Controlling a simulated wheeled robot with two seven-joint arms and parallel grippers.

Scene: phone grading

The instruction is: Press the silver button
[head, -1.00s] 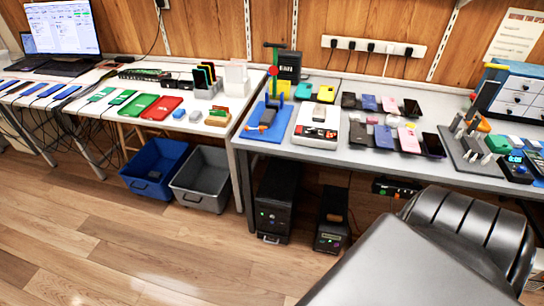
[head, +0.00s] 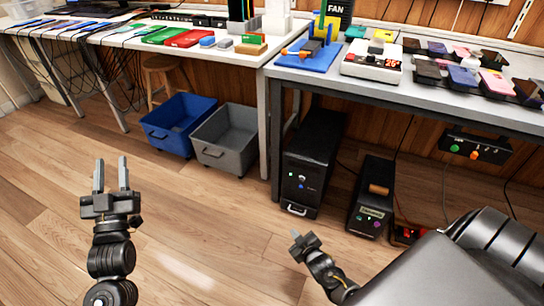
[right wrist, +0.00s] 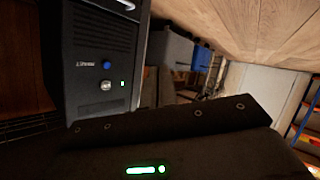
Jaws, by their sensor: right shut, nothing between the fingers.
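The silver button (head: 301,176) is a small round knob on the front of the black computer tower (head: 322,150), under the right table. In the head view a blue button sits just below it. The right wrist view shows the silver button (right wrist: 105,85) and the blue button (right wrist: 106,65) on the tower's front, with the picture upside down. My right gripper (head: 297,236) is shut and empty, low in front of the tower and apart from the button. My left gripper (head: 110,160) is open and empty above the floor at the left.
A smaller black box (head: 370,197) with a display stands right of the tower. A blue bin (head: 160,133) and a grey bin (head: 210,158) stand to its left. A dark part with a green light fills the bottom of the right wrist view. The floor in front is clear.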

